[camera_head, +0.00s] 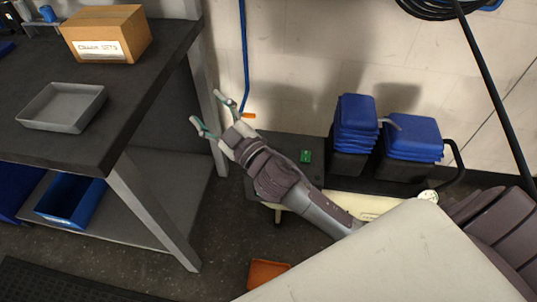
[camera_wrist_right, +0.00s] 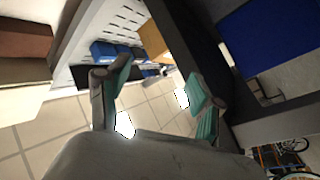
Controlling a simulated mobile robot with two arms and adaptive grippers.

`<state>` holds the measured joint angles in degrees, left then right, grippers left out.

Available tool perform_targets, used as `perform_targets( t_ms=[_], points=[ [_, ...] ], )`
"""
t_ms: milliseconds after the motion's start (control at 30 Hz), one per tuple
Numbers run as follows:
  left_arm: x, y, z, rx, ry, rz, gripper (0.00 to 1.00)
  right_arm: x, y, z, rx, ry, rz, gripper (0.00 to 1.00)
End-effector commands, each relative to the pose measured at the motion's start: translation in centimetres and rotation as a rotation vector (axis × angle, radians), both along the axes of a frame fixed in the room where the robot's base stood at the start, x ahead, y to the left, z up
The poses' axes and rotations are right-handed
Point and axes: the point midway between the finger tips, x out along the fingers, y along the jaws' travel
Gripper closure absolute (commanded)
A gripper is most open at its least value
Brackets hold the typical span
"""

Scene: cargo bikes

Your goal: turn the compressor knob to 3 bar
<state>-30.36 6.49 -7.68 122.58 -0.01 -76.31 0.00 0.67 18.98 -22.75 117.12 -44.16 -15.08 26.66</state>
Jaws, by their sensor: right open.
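The compressor stands on the floor by the wall in the head view, with blue ribbed housings (camera_head: 357,125) and a cream tank (camera_head: 365,203). A round pale gauge-like part (camera_head: 428,196) sits at the tank's right end. A small green part (camera_head: 305,156) lies on a dark box-like surface (camera_head: 278,150). I cannot tell which part is the knob. My right gripper (camera_head: 206,107) is open and empty, beyond the dark box to its upper left, apart from these parts. The right wrist view shows its spread green-padded fingers (camera_wrist_right: 160,78) with nothing between them. My left gripper is not in view.
A dark workbench (camera_head: 150,75) at left carries a cardboard box (camera_head: 106,34) and a grey tray (camera_head: 62,106). A blue hose (camera_head: 244,55) with an orange end (camera_head: 248,115) hangs nearby. An orange bin (camera_head: 267,272) is on the floor.

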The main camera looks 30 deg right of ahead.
Motion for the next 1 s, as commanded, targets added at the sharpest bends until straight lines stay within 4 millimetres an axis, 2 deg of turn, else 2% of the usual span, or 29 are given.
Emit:
perform_targets(
  t_ms=[33,100,167,233,333,400,467,567,667,700,800,900,1000],
  points=[
    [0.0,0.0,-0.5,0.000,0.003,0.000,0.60,0.4,1.7,1.7,-0.050,-0.081,0.077,0.34],
    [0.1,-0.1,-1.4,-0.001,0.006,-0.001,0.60,0.2,4.3,3.2,-0.127,-0.183,0.201,0.34],
    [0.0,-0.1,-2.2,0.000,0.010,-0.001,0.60,-0.2,6.7,4.0,-0.212,-0.260,0.321,0.34],
    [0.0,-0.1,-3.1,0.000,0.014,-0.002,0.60,-0.8,9.2,3.9,-0.332,-0.329,0.475,0.34],
    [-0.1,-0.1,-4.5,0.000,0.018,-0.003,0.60,-1.9,11.8,2.0,-0.534,-0.369,0.699,0.34],
    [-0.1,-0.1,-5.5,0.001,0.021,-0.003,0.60,-2.3,12.4,-0.4,-0.693,-0.350,0.846,0.34],
    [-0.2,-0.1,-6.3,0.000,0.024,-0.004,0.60,-2.3,11.8,-2.8,-0.837,-0.301,0.958,0.34],
    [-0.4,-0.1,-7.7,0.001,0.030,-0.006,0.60,-1.7,8.8,-6.8,-1.085,-0.151,1.111,0.34],
    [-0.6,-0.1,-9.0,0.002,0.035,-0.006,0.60,-0.5,3.5,-9.9,-1.319,0.076,1.199,0.34],
    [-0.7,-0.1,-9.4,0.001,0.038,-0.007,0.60,0.0,1.0,-10.6,-1.399,0.180,1.217,0.34],
    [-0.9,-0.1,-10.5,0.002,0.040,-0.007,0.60,0.9,-5.1,-11.3,-1.556,0.438,1.218,0.34],
    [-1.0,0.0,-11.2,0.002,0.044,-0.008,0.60,1.3,-10.1,-10.8,-1.652,0.655,1.186,0.34],
    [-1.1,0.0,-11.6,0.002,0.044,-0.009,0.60,1.4,-13.2,-10.1,-1.700,0.801,1.153,0.34]
  ],
)
